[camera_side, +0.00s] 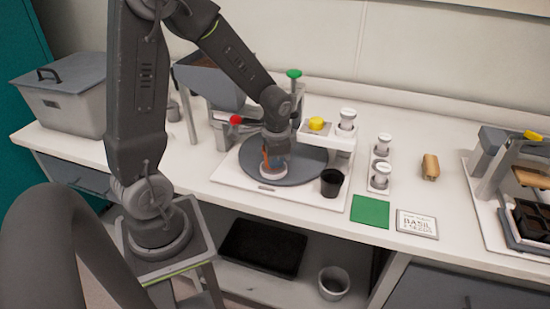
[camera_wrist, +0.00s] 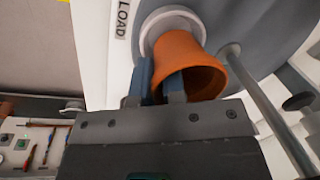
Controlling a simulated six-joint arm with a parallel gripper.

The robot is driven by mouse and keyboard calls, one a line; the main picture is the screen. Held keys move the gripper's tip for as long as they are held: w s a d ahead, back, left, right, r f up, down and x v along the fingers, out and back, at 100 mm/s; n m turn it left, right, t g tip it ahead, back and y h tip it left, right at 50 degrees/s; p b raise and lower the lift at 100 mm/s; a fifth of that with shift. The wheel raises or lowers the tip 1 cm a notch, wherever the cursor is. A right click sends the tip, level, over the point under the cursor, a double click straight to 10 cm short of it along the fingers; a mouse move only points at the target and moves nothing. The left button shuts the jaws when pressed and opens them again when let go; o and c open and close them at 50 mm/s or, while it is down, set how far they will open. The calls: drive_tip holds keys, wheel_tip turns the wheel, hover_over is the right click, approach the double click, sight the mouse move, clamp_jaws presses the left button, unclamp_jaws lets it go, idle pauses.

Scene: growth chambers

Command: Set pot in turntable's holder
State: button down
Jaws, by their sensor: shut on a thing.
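The orange pot (camera_wrist: 195,62) is in my gripper (camera_wrist: 160,78). One finger reaches inside its open mouth and the other is outside, so the jaws are shut on its wall. The pot's narrow end is at the white ring-shaped holder (camera_wrist: 172,20) on the grey turntable (camera_wrist: 240,18). I cannot tell whether its base rests fully in the ring. In the side view the pot (camera_side: 266,159) is partly hidden by my gripper (camera_side: 274,155), just above the holder (camera_side: 272,175) near the turntable's (camera_side: 310,167) front edge.
A black cup (camera_side: 331,183) stands at the turntable base's front right. A red knob (camera_side: 236,120), a green knob (camera_side: 294,73) and a yellow button (camera_side: 316,123) rise around the turntable. White-capped jars (camera_side: 381,174), a green mat (camera_side: 370,211) and a basil card (camera_side: 417,224) are to the right.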

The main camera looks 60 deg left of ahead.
drive_tip(key=shift+f, duration=1)
idle(0.3)
drive_tip(key=c, duration=1.1)
unclamp_jaws()
drive_tip(key=shift+r, duration=0.1)
drive_tip(key=shift+r, duration=4.2)
drive_tip(key=shift+d, duration=0.1)
drive_tip(key=s+d+r+n+t, duration=0.1)
drive_tip(key=s+d+r, duration=0.2)
drive_tip(key=d, duration=0.1)
drive_tip(key=s+d+r+n+t+h, duration=0.1)
drive_tip(key=s+d+r+t, duration=0.1)
drive_tip(key=s+d+r, duration=0.2)
drive_tip(key=s+d+r+n+t, duration=0.1)
drive_tip(key=s+d+r+t, duration=0.1)
drive_tip(key=d, duration=0.3)
drive_tip(key=shift+s+r+h, duration=0.3)
drive_tip(key=shift+s+r, duration=0.5)
